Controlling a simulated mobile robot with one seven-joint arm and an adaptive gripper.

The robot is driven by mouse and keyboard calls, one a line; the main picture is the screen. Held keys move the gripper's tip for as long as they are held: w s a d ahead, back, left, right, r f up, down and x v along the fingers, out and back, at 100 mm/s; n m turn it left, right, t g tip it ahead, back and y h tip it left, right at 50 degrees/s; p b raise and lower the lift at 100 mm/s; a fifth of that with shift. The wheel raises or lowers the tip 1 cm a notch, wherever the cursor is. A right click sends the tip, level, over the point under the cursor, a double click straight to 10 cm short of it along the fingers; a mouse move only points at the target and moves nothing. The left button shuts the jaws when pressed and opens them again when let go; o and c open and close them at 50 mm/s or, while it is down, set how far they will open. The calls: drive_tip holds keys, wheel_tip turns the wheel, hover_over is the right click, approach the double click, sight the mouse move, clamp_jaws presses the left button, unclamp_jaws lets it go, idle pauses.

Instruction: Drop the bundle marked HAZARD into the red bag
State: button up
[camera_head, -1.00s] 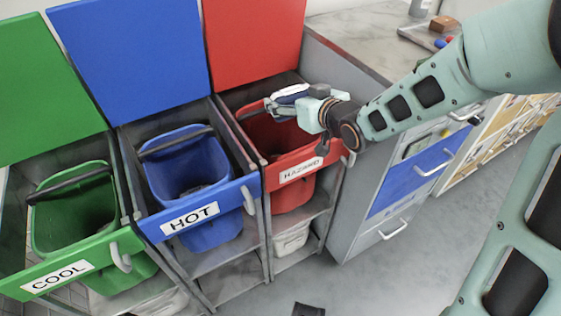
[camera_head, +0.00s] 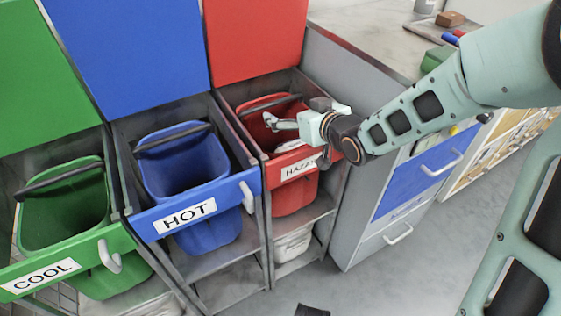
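The red bag (camera_head: 262,112) is an open red bucket-like container with a dark handle, set in the compartment whose front label reads HAZARD. My gripper (camera_head: 279,133) is over the right part of its opening, with the fingers pointing left. It looks open, and nothing shows between its fingers. The white and blue bundle is out of sight in the current view. The inside of the red bag is partly hidden by my gripper and the front panel.
A blue container (camera_head: 180,165) marked HOT and a green one (camera_head: 68,205) marked COOL stand to the left, their lids raised. A grey counter (camera_head: 375,40) with drawers is at the right. A small dark object (camera_head: 312,310) lies on the floor in front.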

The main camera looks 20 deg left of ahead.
idle(0.3)
drive_tip(key=v, duration=1.2)
drive_tip(key=shift+r, duration=0.1)
